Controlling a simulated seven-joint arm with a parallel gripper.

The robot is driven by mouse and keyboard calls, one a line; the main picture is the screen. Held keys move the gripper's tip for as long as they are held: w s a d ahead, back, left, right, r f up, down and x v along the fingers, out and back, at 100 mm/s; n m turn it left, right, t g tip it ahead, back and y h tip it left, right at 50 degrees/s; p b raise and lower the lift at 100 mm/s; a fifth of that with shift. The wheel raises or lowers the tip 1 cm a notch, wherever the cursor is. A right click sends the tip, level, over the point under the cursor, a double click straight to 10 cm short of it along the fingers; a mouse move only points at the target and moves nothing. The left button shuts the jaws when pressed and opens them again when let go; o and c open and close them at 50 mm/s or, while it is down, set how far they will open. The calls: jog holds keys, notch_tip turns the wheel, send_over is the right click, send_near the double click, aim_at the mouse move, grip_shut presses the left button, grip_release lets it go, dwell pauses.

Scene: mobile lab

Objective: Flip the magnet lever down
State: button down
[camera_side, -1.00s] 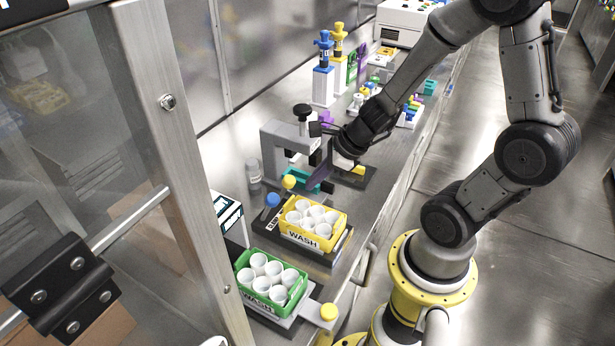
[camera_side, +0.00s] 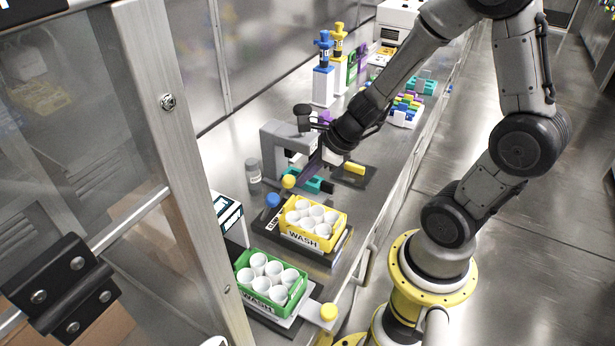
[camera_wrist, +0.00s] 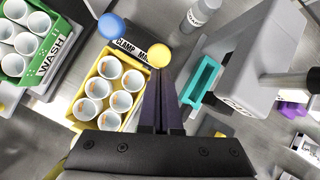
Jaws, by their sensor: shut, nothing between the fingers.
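A dark bar (camera_wrist: 132,45) bears a white label whose readable part is "CLAMP MA". A blue ball knob (camera_wrist: 111,27) is at its CLAMP end, and a yellow ball knob (camera_wrist: 159,55) is at its MA end. I take the yellow one (camera_side: 289,181) as the magnet lever; its stem is hidden, so I cannot tell its tilt. The blue knob (camera_side: 273,200) is just lower left in the side view. My gripper (camera_wrist: 162,74) is shut and empty. Its purple fingertips (camera_side: 303,177) are close beside the yellow knob; contact is unclear.
A yellow rack of white cups (camera_side: 317,238) stands just in front, with a green rack (camera_side: 244,277) beyond it. A grey press (camera_side: 278,139) with a teal holder (camera_side: 307,184) is close behind the gripper. A capped bottle (camera_wrist: 201,14) stands near the knobs.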

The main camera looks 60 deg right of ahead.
jog(key=shift+w, duration=0.15)
jog(key=w+r, duration=0.2)
jog(key=w, duration=0.6)
jog(key=shift+w, duration=0.4)
jog(key=shift+f, duration=0.1)
dwell(0.5)
